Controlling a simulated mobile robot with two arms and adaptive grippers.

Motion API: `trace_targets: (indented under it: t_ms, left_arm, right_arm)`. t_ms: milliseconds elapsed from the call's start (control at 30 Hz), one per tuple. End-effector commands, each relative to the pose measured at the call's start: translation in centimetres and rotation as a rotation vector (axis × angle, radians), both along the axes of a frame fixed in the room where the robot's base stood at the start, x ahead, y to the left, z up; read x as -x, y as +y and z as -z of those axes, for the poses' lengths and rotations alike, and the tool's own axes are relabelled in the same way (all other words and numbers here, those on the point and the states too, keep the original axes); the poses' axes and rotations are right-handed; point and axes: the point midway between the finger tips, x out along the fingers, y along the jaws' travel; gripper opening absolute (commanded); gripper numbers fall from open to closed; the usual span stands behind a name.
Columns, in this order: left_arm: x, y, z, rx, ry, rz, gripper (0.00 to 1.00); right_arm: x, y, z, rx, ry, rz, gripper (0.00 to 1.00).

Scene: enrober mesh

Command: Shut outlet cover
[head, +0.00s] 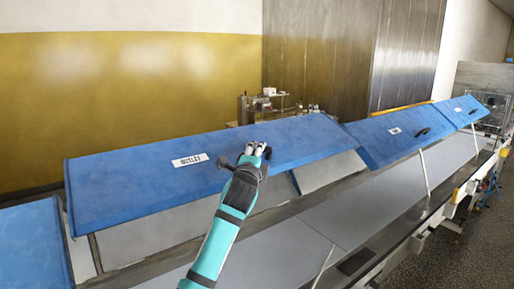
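The outlet cover (120,185) is a long blue lid with a white label (190,160) reading OUTLET. It stands raised and tilted over the grey machine bed, and the opening below its near edge shows. My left gripper (255,149) is at the cover's front face, right of the label. Its two pale fingertips are close together and point away from me. Dark parts beside the gripper may be the cover's handle, mostly hidden behind it. I cannot tell whether the fingers touch or grip anything. My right gripper is not in view.
More blue covers, a middle one (385,137) and a far one (462,110), stand raised along the line to the right, with dark handles. Thin pale struts (425,172) rise from the bed's near rail. Another blue panel (30,245) is at lower left. Floor (460,255) is clear at right.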

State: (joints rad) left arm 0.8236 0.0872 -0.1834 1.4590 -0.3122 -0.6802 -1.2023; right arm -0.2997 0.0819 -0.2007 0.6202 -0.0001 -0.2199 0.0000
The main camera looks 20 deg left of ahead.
Motion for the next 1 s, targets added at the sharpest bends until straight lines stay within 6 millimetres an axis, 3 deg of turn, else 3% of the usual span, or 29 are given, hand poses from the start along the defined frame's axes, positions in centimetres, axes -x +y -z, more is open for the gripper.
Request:
trace_targets:
  t_ms: [367,567,1000]
  left_arm:
    - [-0.51,0.04,0.01,0.001,0.000,0.001,0.27]
    - [-0.50,0.05,0.03,0.001,0.001,0.001,0.00]
    - [-0.46,-0.04,0.36,-0.003,0.003,0.001,0.00]
  right_arm:
    - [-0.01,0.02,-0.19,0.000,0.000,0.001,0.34]
    - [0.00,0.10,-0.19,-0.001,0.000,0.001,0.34]
    - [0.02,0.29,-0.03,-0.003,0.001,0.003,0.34]
